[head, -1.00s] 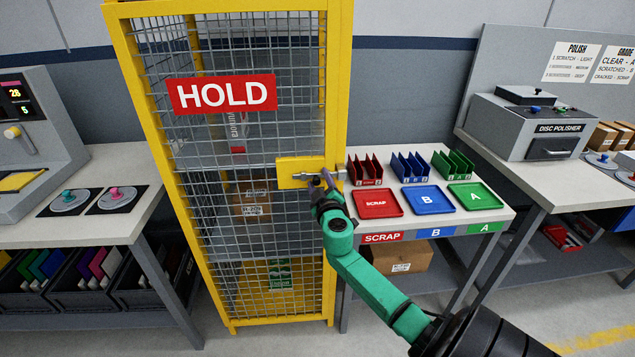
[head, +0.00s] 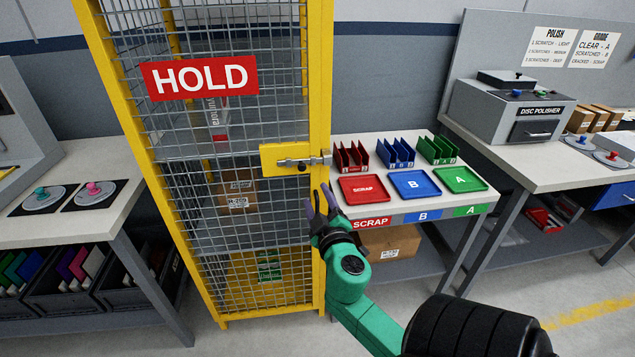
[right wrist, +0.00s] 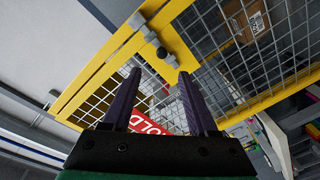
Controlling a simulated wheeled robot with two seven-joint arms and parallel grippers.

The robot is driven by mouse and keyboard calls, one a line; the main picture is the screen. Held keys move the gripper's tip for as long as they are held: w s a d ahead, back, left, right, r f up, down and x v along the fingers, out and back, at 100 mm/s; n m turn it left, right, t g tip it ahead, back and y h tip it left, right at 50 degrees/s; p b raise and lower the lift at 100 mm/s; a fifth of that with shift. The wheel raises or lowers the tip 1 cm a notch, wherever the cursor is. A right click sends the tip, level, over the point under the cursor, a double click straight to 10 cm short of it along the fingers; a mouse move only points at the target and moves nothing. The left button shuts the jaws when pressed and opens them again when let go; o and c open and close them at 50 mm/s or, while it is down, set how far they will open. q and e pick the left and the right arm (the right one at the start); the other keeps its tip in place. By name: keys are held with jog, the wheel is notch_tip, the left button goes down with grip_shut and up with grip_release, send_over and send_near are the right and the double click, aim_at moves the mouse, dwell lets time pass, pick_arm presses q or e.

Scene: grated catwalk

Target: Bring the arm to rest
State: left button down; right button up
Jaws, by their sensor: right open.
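My right arm (head: 350,270) is green and reaches up from the bottom right in the head view. Its gripper (head: 322,200) is open and empty, with purple fingers, in front of the cage's right post and below the latch. In the right wrist view the two fingers (right wrist: 155,100) stand apart with nothing between them. The yellow mesh cage (head: 322,85) with the red HOLD sign (head: 200,76) looks shut. Its latch bolt (head: 302,161) lies across the yellow plate towards the right post, clear of the fingers. My left gripper is not in view.
Right of the cage stands a table with a red SCRAP tray (head: 363,188), a blue tray (head: 413,184) and a green tray (head: 460,179). A disc polisher (head: 515,110) is on the right bench. A left bench (head: 90,160) holds discs. Clear floor shows at the bottom right.

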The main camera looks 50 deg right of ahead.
jog(key=shift+w, duration=0.1)
dwell(0.3)
jog(key=s+a+f+g+y, duration=0.2)
jog(key=f, duration=1)
jog(key=s+a+f+g+y, duration=0.1)
jog(key=s+f+g+y, duration=0.15)
jog(key=f, duration=0.95)
jog(key=s+a+f+g+y, duration=0.1)
jog(key=a+f+g+y, duration=0.15)
jog(key=f, duration=0.95)
jog(key=s+a+f+g+y, duration=0.1)
jog(key=s+a+f+g, duration=0.2)
jog(key=s+f, duration=0.7)
jog(key=s+a+f+g+y, duration=0.1)
jog(key=s+a+f+g, duration=0.3)
jog(key=s+f, duration=0.6)
jog(key=s+a, duration=0.1)
jog(key=s, duration=0.5)
jog(key=shift+s+a+f+y, duration=0.3)
jog(key=shift+a+f, duration=0.05)
jog(key=shift+f, duration=0.05)
